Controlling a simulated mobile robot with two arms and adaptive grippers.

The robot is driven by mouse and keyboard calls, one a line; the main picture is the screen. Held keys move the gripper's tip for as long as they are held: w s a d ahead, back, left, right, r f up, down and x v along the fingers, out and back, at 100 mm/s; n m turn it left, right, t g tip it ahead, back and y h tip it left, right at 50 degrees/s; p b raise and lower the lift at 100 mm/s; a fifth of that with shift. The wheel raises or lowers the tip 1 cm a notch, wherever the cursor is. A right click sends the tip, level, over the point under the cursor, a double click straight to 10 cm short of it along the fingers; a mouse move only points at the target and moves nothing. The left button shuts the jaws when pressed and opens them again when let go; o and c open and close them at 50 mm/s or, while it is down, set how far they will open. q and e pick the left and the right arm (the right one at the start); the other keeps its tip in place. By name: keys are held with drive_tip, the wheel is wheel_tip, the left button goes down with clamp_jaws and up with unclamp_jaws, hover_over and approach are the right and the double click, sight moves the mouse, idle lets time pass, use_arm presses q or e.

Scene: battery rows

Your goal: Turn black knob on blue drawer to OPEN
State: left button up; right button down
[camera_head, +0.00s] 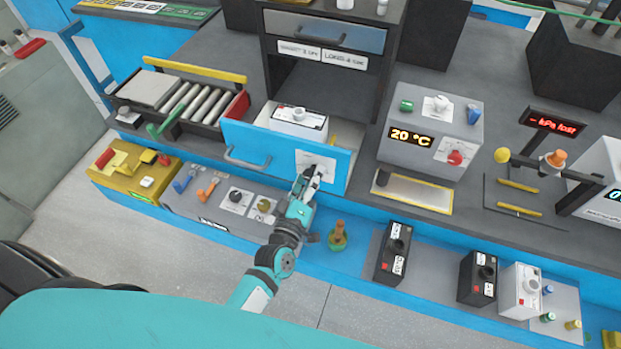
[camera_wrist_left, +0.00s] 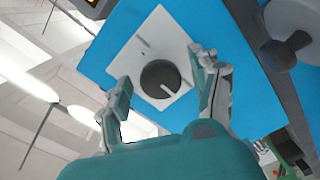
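The blue drawer (camera_head: 262,151) is pulled partly out below the dark shelf cabinet in the head view. A white plate (camera_head: 318,160) sits on the right part of its blue front. In the left wrist view the black knob (camera_wrist_left: 160,78) is round with a light pointer line, on the white plate (camera_wrist_left: 150,48) of the blue front (camera_wrist_left: 205,25). My left gripper (camera_wrist_left: 160,95) is open, with one finger on each side of the knob and gaps showing between. In the head view the left gripper (camera_head: 310,175) is in front of the plate and hides the knob. My right gripper is not in view.
A white box with a dial (camera_head: 300,122) stands in the drawer. A grey control panel (camera_head: 230,198) lies left below the drawer. A temperature box (camera_head: 432,130) stands to the right. An amber-green bottle (camera_head: 338,237) stands close to my left arm.

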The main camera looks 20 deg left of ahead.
use_arm(q)
drive_tip(key=s, duration=1.2)
drive_tip(key=shift+a, duration=0.2)
drive_tip(key=shift+d, duration=0.1)
